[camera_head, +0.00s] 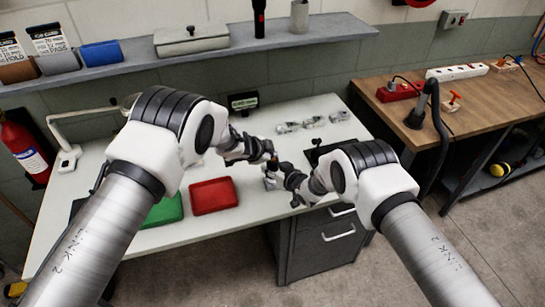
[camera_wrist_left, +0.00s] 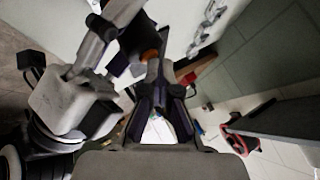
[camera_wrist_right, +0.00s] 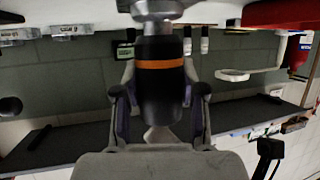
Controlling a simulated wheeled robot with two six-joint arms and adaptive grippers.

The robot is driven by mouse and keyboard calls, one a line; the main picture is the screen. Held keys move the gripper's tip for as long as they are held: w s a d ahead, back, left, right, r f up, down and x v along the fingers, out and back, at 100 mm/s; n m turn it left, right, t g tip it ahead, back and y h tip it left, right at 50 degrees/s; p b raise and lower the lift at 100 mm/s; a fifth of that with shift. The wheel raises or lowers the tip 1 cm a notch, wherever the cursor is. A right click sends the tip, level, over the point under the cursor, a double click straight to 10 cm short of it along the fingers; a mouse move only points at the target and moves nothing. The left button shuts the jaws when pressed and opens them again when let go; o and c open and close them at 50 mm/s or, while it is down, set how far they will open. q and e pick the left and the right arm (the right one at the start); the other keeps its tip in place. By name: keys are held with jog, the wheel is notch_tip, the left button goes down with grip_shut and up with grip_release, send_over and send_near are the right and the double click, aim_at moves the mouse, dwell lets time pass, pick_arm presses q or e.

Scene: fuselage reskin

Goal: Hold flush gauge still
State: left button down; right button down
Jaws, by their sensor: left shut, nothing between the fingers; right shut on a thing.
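The flush gauge is a dark cylinder (camera_wrist_right: 160,95) with an orange band and a metal end, shown large in the right wrist view. My right gripper (camera_wrist_right: 158,105) is shut around its body. In the head view, the right gripper (camera_head: 284,172) is over the front edge area of the white table. My left gripper (camera_head: 267,153) is close beside it, shut and empty. In the left wrist view, the left gripper's fingers (camera_wrist_left: 163,100) are near the orange band of the gauge (camera_wrist_left: 149,54); whether they touch it I cannot tell.
A red tray (camera_head: 212,196) and a green tray (camera_head: 165,211) lie on the white table (camera_head: 100,190). Several small metal parts (camera_head: 314,122) stand at its back. A magnifier lamp (camera_head: 68,158) stands at the left. A wooden bench (camera_head: 460,95) is at the right.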

pick_arm(q)
jog(key=shift+r, duration=0.9)
jog(key=shift+r, duration=2.5)
pick_arm(e)
jog(key=c, duration=0.6)
grip_release()
